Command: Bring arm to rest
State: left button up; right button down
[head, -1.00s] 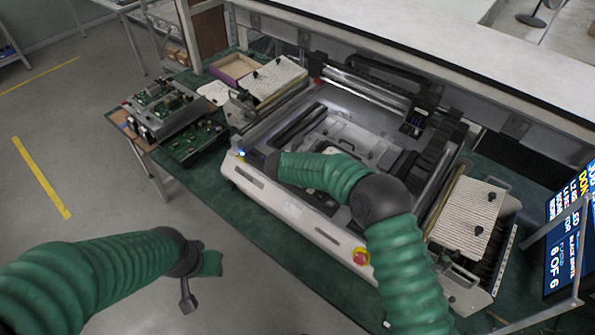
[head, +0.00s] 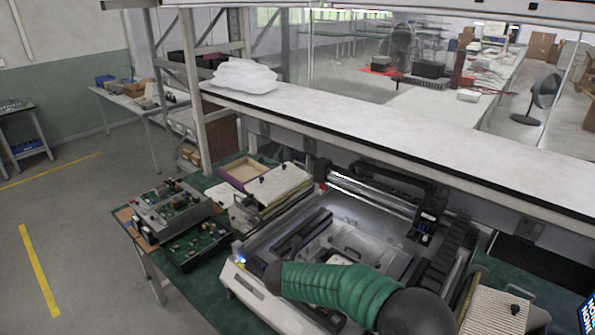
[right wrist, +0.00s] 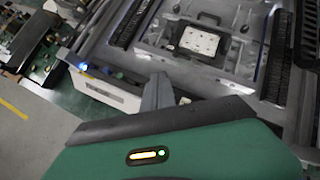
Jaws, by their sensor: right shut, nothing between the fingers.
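My right arm, in a green sleeve, reaches in from the bottom right of the head view and lies over the front of the machine (head: 250,290). My right gripper (right wrist: 158,90) shows in the right wrist view as grey fingers beyond the green wrist cover, shut and empty. It is above the machine's front edge, near the blue light (right wrist: 83,66). The arm hides part of the machine's front in the head view. My left arm and gripper are out of view.
Green circuit boards (head: 185,222) sit on the green table at left. A white shelf (head: 400,150) runs above. A white pad (right wrist: 199,41) lies inside the machine. Floor at left is clear.

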jog(key=s+d+r+n+t+y+b, duration=0.1)
jog(key=s+d+r+n+t+y, duration=0.25)
jog(key=n, duration=0.95)
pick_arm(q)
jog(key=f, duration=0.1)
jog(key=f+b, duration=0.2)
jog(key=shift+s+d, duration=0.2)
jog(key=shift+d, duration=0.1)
pick_arm(e)
jog(key=s+d+f+n+g, duration=0.2)
jog(key=s+d+n, duration=0.3)
jog(key=s+n, duration=0.3)
jog(key=s+d+f+n+g+h, duration=0.1)
jog(key=s+d+f+n+g, duration=0.2)
jog(key=s, duration=0.9)
jog(key=s+d+f+n+g, duration=0.2)
jog(key=s+d+n+g, duration=0.2)
jog(key=s+d+n, duration=0.4)
jog(key=s+n, duration=0.2)
jog(key=n, duration=0.3)
jog(key=shift+d+f, duration=0.15)
jog(key=shift+d, duration=0.2)
